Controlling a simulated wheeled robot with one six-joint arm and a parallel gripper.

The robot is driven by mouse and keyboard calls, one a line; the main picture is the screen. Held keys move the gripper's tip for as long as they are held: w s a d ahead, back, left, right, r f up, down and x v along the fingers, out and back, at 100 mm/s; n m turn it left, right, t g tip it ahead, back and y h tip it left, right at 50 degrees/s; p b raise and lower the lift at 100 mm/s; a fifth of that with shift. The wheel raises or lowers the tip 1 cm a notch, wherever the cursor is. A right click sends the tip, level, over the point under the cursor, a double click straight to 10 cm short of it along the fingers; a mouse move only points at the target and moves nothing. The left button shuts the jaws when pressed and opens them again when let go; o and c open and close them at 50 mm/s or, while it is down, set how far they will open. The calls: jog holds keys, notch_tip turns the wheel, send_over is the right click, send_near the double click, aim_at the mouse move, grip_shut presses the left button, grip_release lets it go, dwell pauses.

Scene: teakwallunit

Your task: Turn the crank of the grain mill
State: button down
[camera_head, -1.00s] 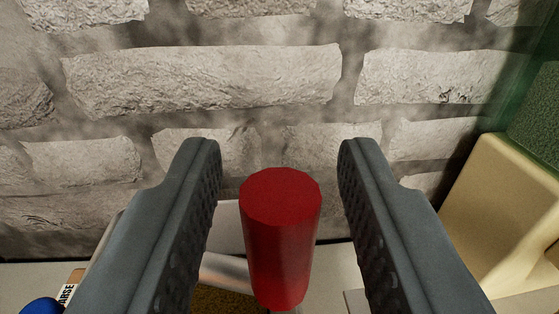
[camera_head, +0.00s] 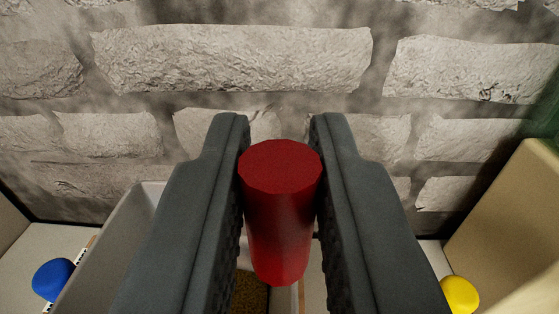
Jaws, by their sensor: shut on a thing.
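A red cylindrical handle (camera_head: 281,215) stands upright in the middle of the view, its flat top facing me; it looks like the crank handle of the grain mill. My gripper (camera_head: 280,135) is shut on it, with one dark grey finger against each side. Below it, between the fingers, a small patch of brown grain-like material (camera_head: 250,293) shows. A pale grey, box-like wall (camera_head: 118,250) slants down to the left behind the left finger. The rest of the mill and the crank arm are hidden by the fingers and handle.
A whitewashed brick wall (camera_head: 235,60) fills the background close behind. A blue knob (camera_head: 53,279) is at lower left, a yellow knob (camera_head: 459,294) at lower right. A cream block (camera_head: 505,225) stands at the right.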

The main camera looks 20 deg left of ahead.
jog(key=n+y, duration=0.1)
jog(key=w+n+g+y, duration=0.1)
jog(key=y, duration=0.1)
jog(key=shift+g, duration=0.3)
jog(key=n+g+y, duration=0.2)
jog(key=y, duration=0.1)
jog(key=shift+w+a+f+n, duration=0.1)
jog(key=shift+w+a+n, duration=0.1)
jog(key=shift+w+n, duration=0.2)
jog(key=shift+w+a+n+g+y, duration=0.2)
jog(key=shift+n+g+y, duration=0.55)
jog(key=shift+g, duration=0.2)
jog(key=shift+w+a+n+g+y, duration=0.2)
jog(key=shift+n+g+y, duration=0.5)
jog(key=shift+g, duration=0.25)
jog(key=c, duration=1.4)
grip_release()
jog(key=shift+s, duration=0.1)
jog(key=v, duration=1.7)
jog(key=shift+d, duration=0.3)
